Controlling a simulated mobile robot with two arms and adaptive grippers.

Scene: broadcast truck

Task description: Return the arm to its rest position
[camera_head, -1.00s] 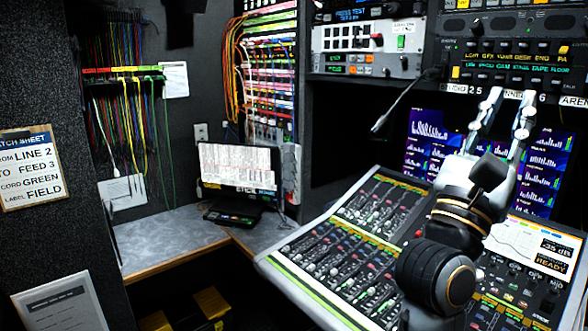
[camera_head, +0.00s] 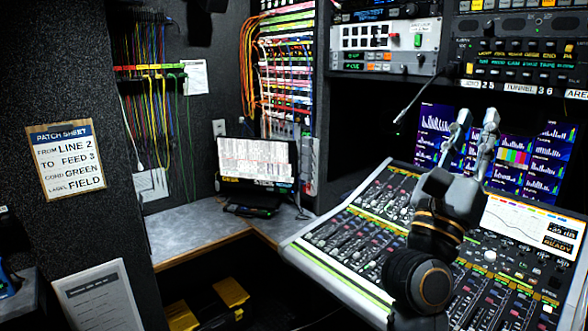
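My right arm rises from the lower right in front of the sloped mixing console (camera_head: 345,235). Its gripper (camera_head: 476,122) points up, with its two grey fingers apart and nothing visible between them. The dark arm links with thin gold rings cover part of the console's faders. I cannot tell whether any link touches the console. My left arm and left gripper are not in view.
A grey corner desk (camera_head: 195,228) holds a small monitor (camera_head: 257,162). Coloured cords (camera_head: 160,120) hang on the left wall beside a patch sheet (camera_head: 67,158). A gooseneck microphone (camera_head: 412,105) sticks out left of the gripper. Yellow-lidded boxes (camera_head: 230,292) are below the desk.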

